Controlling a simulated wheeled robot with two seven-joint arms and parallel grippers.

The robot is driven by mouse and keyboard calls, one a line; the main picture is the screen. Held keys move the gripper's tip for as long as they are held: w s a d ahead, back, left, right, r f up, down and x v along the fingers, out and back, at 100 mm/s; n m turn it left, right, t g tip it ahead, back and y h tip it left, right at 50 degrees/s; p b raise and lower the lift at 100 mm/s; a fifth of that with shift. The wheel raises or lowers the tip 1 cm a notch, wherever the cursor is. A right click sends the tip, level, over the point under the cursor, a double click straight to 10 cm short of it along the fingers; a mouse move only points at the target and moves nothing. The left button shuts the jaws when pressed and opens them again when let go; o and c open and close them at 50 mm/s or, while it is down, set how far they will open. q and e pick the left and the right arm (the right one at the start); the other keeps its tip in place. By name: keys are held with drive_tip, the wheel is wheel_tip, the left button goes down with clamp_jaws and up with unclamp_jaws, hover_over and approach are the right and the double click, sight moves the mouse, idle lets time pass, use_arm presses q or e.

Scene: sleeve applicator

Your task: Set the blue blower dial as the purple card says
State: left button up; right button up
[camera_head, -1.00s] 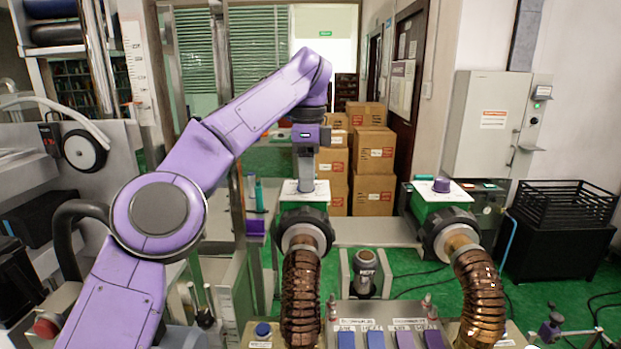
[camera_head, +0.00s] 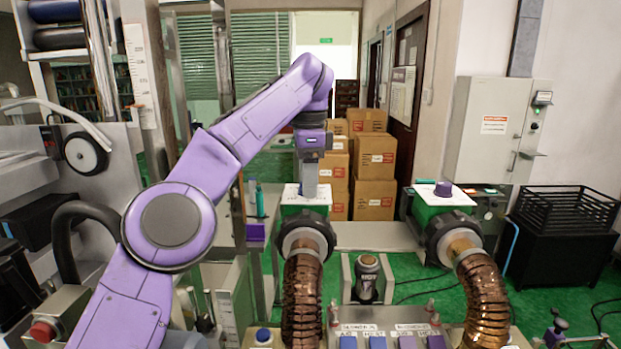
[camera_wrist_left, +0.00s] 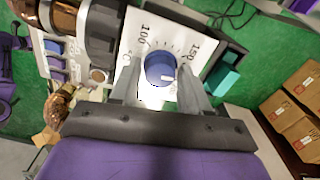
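The blue dial (camera_wrist_left: 160,68) sits on a white scale plate (camera_wrist_left: 187,42) on the left blower (camera_head: 293,211). In the left wrist view its white mark is at its lower right side. The numbers 100 and 150 show above it; other markings are partly hidden. My left gripper (camera_wrist_left: 160,78) points down over the dial with a finger on each side and narrow gaps showing; it also shows in the head view (camera_head: 309,190). My right gripper is in neither view. I cannot make out a readable purple card.
The right blower (camera_head: 430,212) has a purple dial (camera_head: 443,189). Copper hoses (camera_head: 303,295) run down in front. Blue and purple switches (camera_head: 376,342) line the bench front. A dark nozzle marked HOT (camera_head: 368,280) stands between the hoses. Cardboard boxes (camera_head: 375,160) stand behind.

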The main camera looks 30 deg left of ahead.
use_arm(q)
drive_tip(key=shift+o, duration=0.5)
drive_tip(key=shift+s+a, duration=0.1)
drive_tip(key=shift+a, duration=0.15)
wheel_tip(320, 180, up, 11)
drive_tip(key=p, duration=0.9)
drive_tip(key=shift+f, duration=0.2)
